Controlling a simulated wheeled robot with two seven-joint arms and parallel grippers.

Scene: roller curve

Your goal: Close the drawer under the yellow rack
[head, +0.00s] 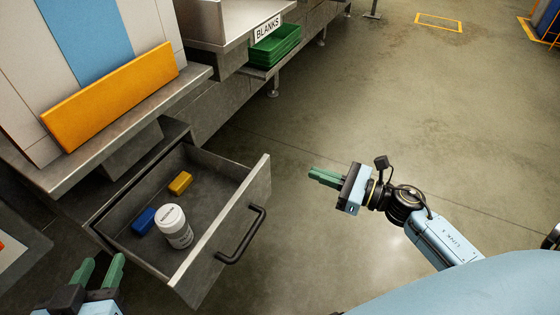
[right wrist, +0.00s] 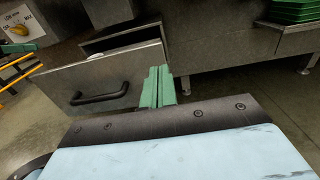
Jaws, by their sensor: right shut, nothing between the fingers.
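The drawer (head: 262,180) under the yellow rack (head: 112,95) is pulled open, its grey front facing right with a black bar handle (head: 243,238). Inside lie a yellow block (head: 180,183), a blue block (head: 144,220) and a white lidded jar (head: 175,228). My right gripper (head: 312,176) is shut and empty, in the air to the right of the drawer front, apart from it. In the right wrist view its green fingers (right wrist: 157,86) show beside the drawer front (right wrist: 105,80) and its handle (right wrist: 100,96). My left gripper (head: 102,268) is open and empty at the lower left, near the drawer's near side.
Green trays (head: 275,45) sit stacked on a shelf by the BLANKS sign (head: 267,27). The steel bench edge (head: 130,130) overhangs the drawer's back. The concrete floor to the right is clear, with a yellow floor marking (head: 438,23) far off.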

